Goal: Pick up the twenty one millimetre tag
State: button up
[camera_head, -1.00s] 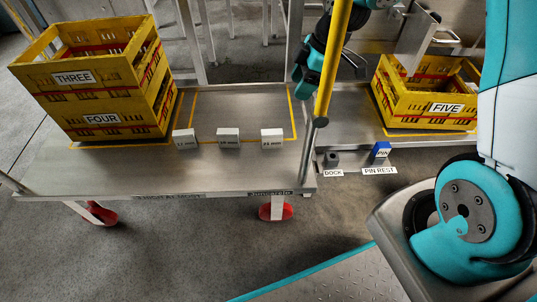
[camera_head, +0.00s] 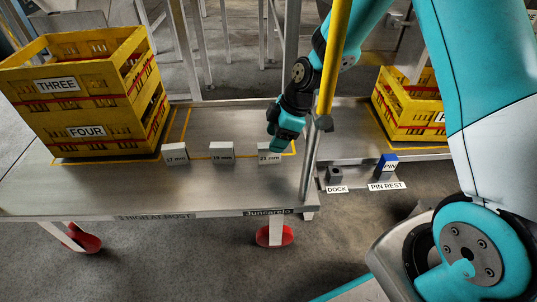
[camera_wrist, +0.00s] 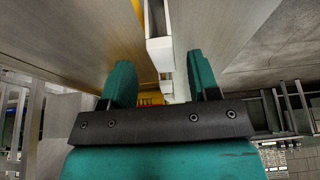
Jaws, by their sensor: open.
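The 21 mm tag (camera_head: 268,158) is a small white upright block at the right end of a row on the steel table (camera_head: 105,190). My gripper (camera_head: 277,145) is at this tag and covers part of its upper right in the head view. In the wrist view my gripper (camera_wrist: 160,65) has its two teal fingers apart. A white tag (camera_wrist: 159,52), seemingly the 21 mm one, shows between the lines of the fingers, with other white tags behind. I cannot tell whether a finger touches it.
The 19 mm tag (camera_head: 222,153) and the 17 mm tag (camera_head: 176,153) stand to the left. Yellow crates THREE (camera_head: 110,70) and FOUR (camera_head: 125,120) are stacked further left. A yellow post (camera_head: 333,65) stands close right of my gripper. The blue pin (camera_head: 388,162) is lower right.

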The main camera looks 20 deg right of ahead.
aim_at(269, 153)
jog(key=b+x, duration=0.3)
jog(key=x, duration=0.1)
jog(key=shift+s+a+f, duration=0.1)
jog(key=shift+a+f, duration=0.05)
jog(key=shift+f, duration=0.2)
jog(key=shift+r, duration=0.1)
jog(key=c, duration=1)
jog(key=shift+r, duration=0.1)
